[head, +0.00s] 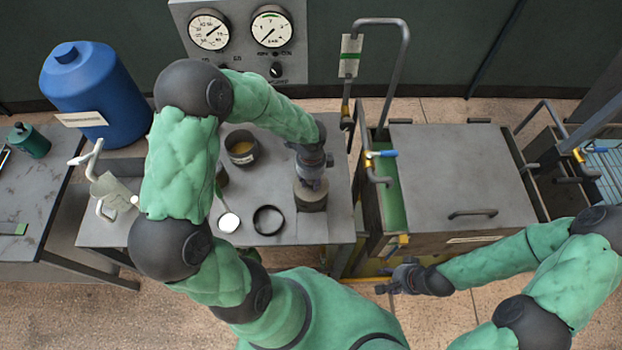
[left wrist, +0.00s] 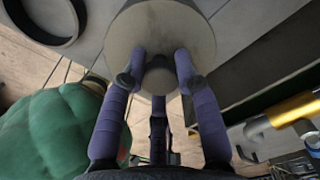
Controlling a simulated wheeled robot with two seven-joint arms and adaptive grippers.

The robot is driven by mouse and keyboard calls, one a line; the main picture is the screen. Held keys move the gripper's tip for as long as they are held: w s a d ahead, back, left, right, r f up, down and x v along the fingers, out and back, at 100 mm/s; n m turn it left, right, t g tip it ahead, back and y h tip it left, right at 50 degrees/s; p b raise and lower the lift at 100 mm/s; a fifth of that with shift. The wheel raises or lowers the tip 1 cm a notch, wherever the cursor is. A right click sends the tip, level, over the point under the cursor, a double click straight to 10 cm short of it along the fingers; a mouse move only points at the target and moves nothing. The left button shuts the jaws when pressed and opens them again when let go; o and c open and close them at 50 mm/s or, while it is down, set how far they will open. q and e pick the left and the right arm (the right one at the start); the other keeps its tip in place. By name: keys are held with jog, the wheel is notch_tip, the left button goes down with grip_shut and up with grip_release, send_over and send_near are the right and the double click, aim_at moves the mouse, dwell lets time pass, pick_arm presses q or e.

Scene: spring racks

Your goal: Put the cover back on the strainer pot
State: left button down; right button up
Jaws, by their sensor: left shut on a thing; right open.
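My left gripper (head: 312,180) is shut on the knob of a round grey cover (head: 311,197), above the right part of the grey table. In the left wrist view the fingers (left wrist: 157,75) close around the knob, and the pale disc of the cover (left wrist: 185,28) shows beyond them. I cannot tell whether the cover touches anything below. An open dark pot (head: 242,147) with a yellowish inside, which looks like the strainer pot, stands upright behind and left of the cover. My right gripper (head: 402,278) is open and empty, low in front of the metal cabinet.
A black ring (head: 268,220) lies on the table left of the cover, and a white-topped round item (head: 229,222) is beside it. A grey-lidded tank (head: 455,170) with pipes and a blue-handled valve (head: 382,154) stands right. A blue jug (head: 85,90) stands at the left.

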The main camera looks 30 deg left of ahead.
pick_arm(q)
jog(key=shift+f, duration=0.1)
jog(key=c, duration=0.8)
grip_release()
jog(key=shift+c, duration=0.2)
notch_tip(320, 180, up, 12)
jog(key=shift+f, duration=0.1)
